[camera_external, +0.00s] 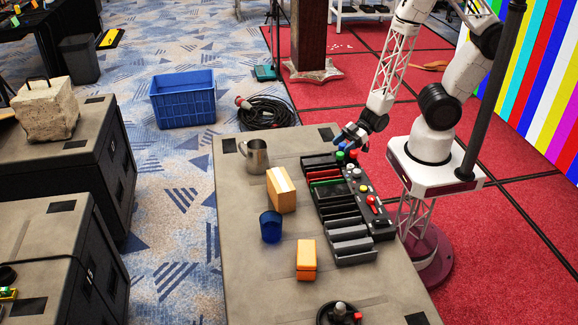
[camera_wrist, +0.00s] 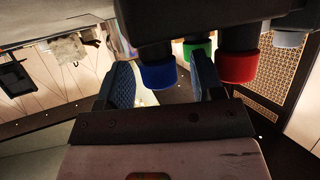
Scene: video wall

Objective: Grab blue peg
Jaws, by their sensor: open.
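The blue peg (camera_wrist: 158,77) is a dark shaft with a blue end. A red-ended peg (camera_wrist: 239,67) is just outside that finger. In the external view my gripper (camera_external: 347,138) is at the far end of the black control panel (camera_external: 368,197). The blue peg is hard to tell from the blue fingers there. My gripper is open and empty.
Black slotted trays (camera_external: 335,205) lie beside the panel. A metal mug (camera_external: 255,157), two orange blocks (camera_external: 281,190) (camera_external: 306,260) and a blue cup (camera_external: 271,227) stand on the case-top table (camera_external: 240,275). A grey-ended peg (camera_wrist: 290,39) is at the wrist view's right.

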